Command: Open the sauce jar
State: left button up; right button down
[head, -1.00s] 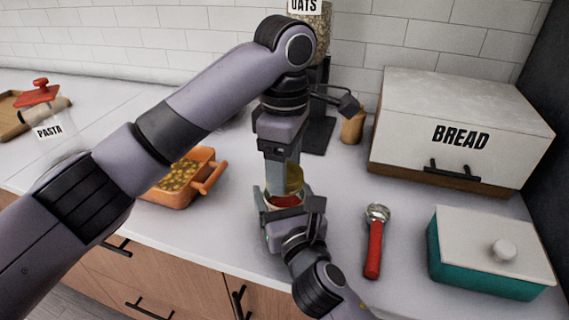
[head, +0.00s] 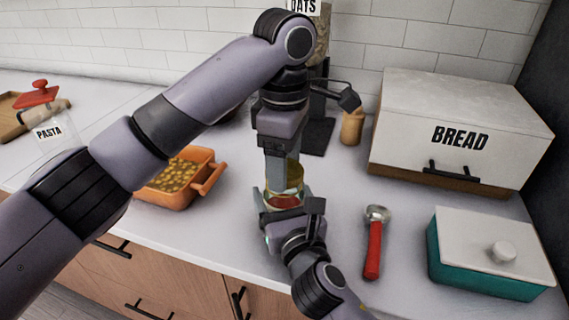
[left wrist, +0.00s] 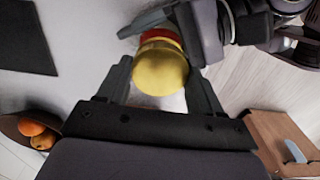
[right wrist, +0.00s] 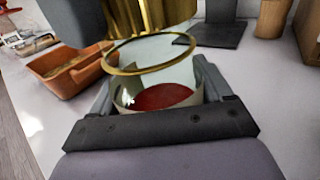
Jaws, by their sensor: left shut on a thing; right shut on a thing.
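The sauce jar (right wrist: 128,97) is clear glass with red sauce inside and a gold rim. It stands upright near the counter's front edge, partly hidden by my grippers in the head view (head: 285,202). My right gripper (right wrist: 155,95) is shut on the glass body from the front. The gold lid (left wrist: 160,70) is between the fingers of my left gripper (left wrist: 162,75), which is shut on it from above. The lid (head: 295,177) is off the rim, just above and behind the jar's mouth in the right wrist view (right wrist: 150,14).
An orange dish of food (head: 178,180) stands left of the jar. A red-handled utensil (head: 374,245), a teal box with a white lid (head: 485,270) and a bread box (head: 455,125) are to the right. A dark appliance (head: 318,130) stands behind.

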pick_arm(q)
jog(key=shift+r, duration=0.65)
pick_arm(e)
jog(key=shift+f, duration=0.1)
pick_arm(q)
jog(key=shift+r, duration=2)
pick_arm(e)
grip_release()
pick_arm(q)
jog(key=shift+s, duration=0.1)
